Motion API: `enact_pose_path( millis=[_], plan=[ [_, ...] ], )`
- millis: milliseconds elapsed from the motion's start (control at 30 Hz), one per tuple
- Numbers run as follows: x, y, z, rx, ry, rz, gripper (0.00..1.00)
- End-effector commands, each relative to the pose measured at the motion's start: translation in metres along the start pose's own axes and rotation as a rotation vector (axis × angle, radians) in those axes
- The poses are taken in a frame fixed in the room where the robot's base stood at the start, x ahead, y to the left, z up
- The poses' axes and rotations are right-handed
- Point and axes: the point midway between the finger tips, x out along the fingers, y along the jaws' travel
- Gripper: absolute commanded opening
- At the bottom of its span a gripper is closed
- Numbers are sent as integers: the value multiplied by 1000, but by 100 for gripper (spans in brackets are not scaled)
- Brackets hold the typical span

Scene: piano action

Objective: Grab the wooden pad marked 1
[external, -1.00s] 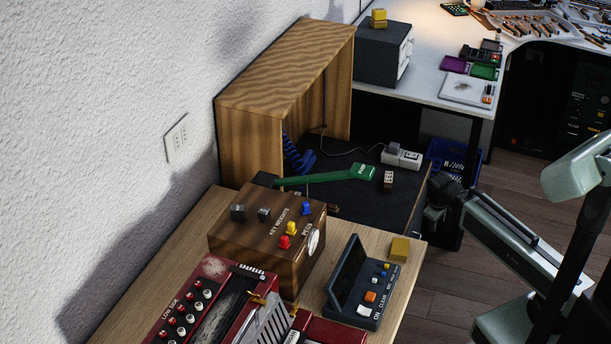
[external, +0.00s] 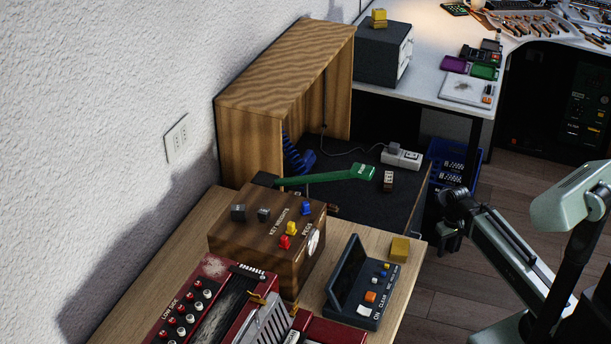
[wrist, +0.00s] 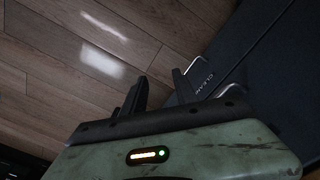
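A small light-wood block with dark marks (external: 388,181) stands on the dark bench top (external: 355,205) in the external view. Its marks are too small to read, so I cannot tell whether it is the pad marked 1. My gripper (external: 449,203) is beyond the bench's right edge, to the right of the block and apart from it. In the wrist view my gripper (wrist: 158,88) has its two dark fingers spread with nothing between them. No wooden pad shows in the wrist view.
A green lever (external: 325,176), a blue coiled item (external: 298,158) and a white power strip (external: 401,158) are also on the dark bench. A wooden box with knobs (external: 265,235) stands in front. A blue crate (external: 453,165) is on the floor, which is clear nearby.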

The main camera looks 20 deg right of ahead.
Motion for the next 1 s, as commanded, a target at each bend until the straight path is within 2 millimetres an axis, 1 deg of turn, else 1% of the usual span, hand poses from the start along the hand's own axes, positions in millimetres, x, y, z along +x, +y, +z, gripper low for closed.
enact_pose_path(
  millis=[33,67,100,367,400,467,600,767,800,867,900,967,1000],
  plan=[
    [0,0,0,0,0,0,35],
    [0,0,0,0,0,0,43],
    [0,0,0,-1,0,0,45],
    [0,0,0,-1,0,0,45],
    [-3,0,0,-1,0,0,45],
    [-14,0,0,-1,0,0,45],
    [-54,0,0,-1,0,0,45],
    [-95,0,0,-1,0,0,45],
    [-104,-3,-4,13,14,-13,45],
    [-121,-28,-32,141,122,-127,45],
    [-132,-42,-48,224,177,-198,45],
    [-150,-61,-70,349,242,-305,45],
    [-161,-73,-83,431,276,-376,45]
  ],
)
